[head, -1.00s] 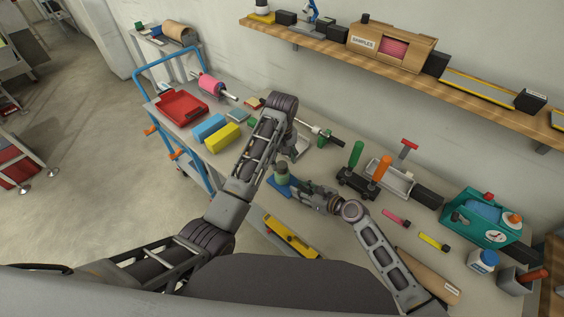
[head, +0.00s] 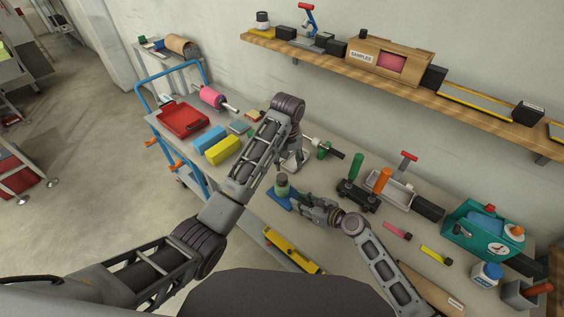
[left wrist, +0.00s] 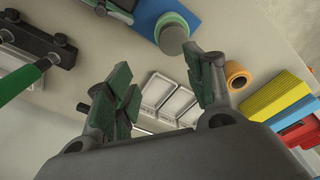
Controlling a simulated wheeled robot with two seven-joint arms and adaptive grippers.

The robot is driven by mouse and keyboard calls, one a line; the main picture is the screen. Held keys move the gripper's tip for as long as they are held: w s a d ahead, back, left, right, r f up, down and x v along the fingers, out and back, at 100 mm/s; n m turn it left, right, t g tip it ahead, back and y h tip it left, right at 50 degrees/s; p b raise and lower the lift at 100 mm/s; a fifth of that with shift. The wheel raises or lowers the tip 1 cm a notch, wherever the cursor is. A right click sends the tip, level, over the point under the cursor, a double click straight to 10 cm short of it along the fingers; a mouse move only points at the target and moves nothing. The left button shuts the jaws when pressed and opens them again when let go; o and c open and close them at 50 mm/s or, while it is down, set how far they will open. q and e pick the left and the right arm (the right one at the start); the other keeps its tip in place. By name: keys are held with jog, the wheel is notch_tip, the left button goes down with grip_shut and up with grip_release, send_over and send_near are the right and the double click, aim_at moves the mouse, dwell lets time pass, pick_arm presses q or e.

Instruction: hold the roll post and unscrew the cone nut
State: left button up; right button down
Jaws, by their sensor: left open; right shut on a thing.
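The roll post (head: 283,191) appears to be the short green upright on a blue base at mid-table; in the left wrist view the green body (left wrist: 150,14) shows at the top. A round grey end (left wrist: 174,40) faces the left wrist camera, perhaps the cone nut; I cannot tell nut from post clearly.
Pale trays (left wrist: 168,100) lie beyond the left fingers, with an orange ring (left wrist: 237,74) beside them. Yellow (head: 223,150) and blue (head: 207,138) blocks and a red tray (head: 183,118) stand left. A black block with green and orange handles (head: 357,195) stands right of the post.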

aim_at(282, 177)
pick_arm(q)
notch_tip(282, 177, up, 3)
jog(key=d+m+t, duration=0.1)
jog(key=d+m, duration=0.2)
jog(key=m, duration=0.7)
jog(key=shift+s+a+f+m+g, duration=0.35)
jog(key=shift+a+m, duration=0.45)
jog(key=shift+m, duration=0.65)
jog(key=shift+s+a+f+m+g, duration=0.35)
jog(key=shift+a+m, duration=0.5)
jog(key=shift+m, duration=0.65)
jog(key=shift+s+a+f+m+g, duration=0.2)
jog(key=shift+a+f+m, duration=0.2)
jog(key=shift+a+m, duration=0.75)
jog(key=shift+d+f+m, duration=0.15)
jog(key=shift+d+m, duration=0.15)
jog(key=shift+d, duration=0.05)
jog(key=shift+f, duration=3.85)
